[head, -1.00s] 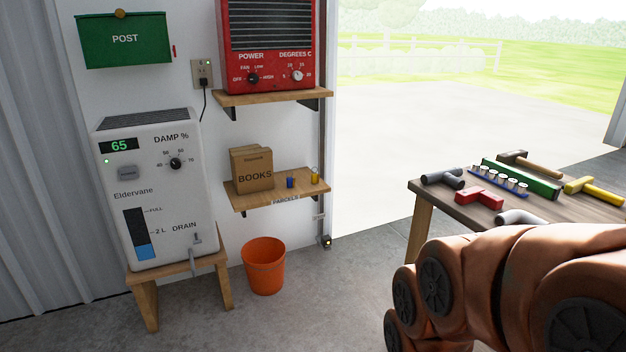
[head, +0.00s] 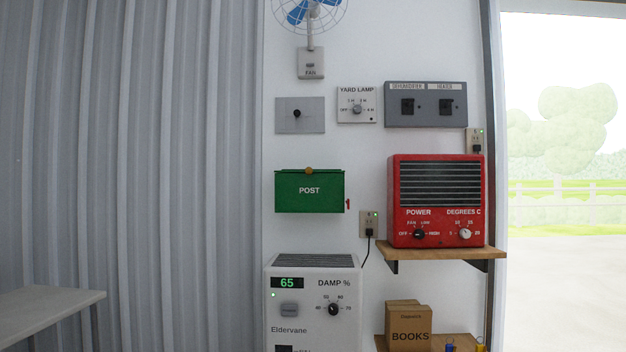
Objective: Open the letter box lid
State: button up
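The letter box (head: 309,200) is a green box marked POST, fixed on the white wall near the middle of the head view. My gripper is not in view, and no part of my arm shows now.
A white dehumidifier (head: 312,310) stands below the letter box. To the right, a red heater (head: 436,200) sits on a wooden shelf (head: 440,253). Switch panels (head: 426,104) and a fan (head: 311,62) are above. A pale bench (head: 45,308) is at lower left.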

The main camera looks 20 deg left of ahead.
aim_at(308, 171)
jog(key=z, duration=0.05)
jog(key=k, duration=0.55)
jog(key=u, duration=1.05)
jog(key=i, duration=1.45)
jog(key=u, duration=0.7)
